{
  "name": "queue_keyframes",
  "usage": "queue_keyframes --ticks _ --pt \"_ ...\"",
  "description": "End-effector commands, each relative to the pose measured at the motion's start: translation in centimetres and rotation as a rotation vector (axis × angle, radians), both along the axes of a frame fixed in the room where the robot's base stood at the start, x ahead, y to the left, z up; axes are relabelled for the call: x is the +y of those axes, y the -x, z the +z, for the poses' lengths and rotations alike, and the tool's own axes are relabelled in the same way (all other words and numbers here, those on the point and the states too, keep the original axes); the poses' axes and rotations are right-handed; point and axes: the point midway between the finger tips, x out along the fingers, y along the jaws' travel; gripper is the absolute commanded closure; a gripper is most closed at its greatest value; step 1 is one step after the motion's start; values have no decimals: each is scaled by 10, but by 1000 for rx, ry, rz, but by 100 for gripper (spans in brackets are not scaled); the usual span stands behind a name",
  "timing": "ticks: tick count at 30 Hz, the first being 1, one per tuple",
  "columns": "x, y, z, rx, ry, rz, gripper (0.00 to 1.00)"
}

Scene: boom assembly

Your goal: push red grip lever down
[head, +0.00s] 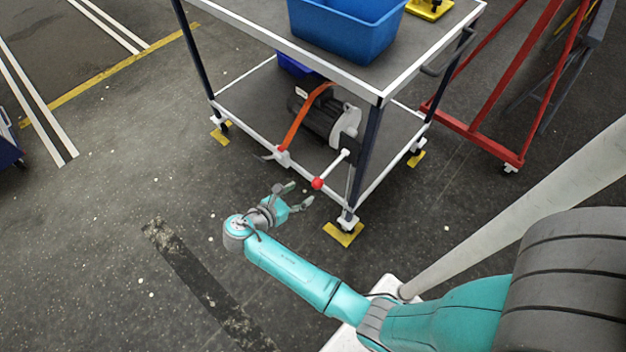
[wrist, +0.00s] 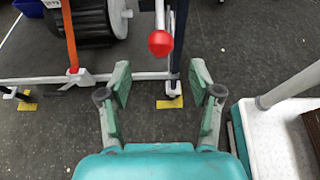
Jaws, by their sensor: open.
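A white lever with a round red grip (head: 317,183) sticks out from the front of the cart's lower shelf. In the wrist view the red grip (wrist: 160,42) is ahead of my fingers, roughly centred between them. My gripper (head: 299,195) is open and empty, in front of the cart and close to the red grip in the head view. In the wrist view my gripper (wrist: 160,90) has its two fingers spread wide, with only floor and a cart foot between them. No contact with the lever shows.
The cart (head: 390,165) has a dark corner post beside the lever. A blue bin (head: 345,32) stands on top. A red frame (head: 490,145) is at right.

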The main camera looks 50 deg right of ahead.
Motion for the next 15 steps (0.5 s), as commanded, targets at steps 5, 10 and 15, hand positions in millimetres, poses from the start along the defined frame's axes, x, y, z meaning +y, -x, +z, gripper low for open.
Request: queue_keyframes --ticks 5,10,15 --pt "-25 1 -11 2 -1 -4 36" --pt "-53 0 -22 0 -1 -3 36" --pt "-77 -1 -32 -1 -2 -3 36"
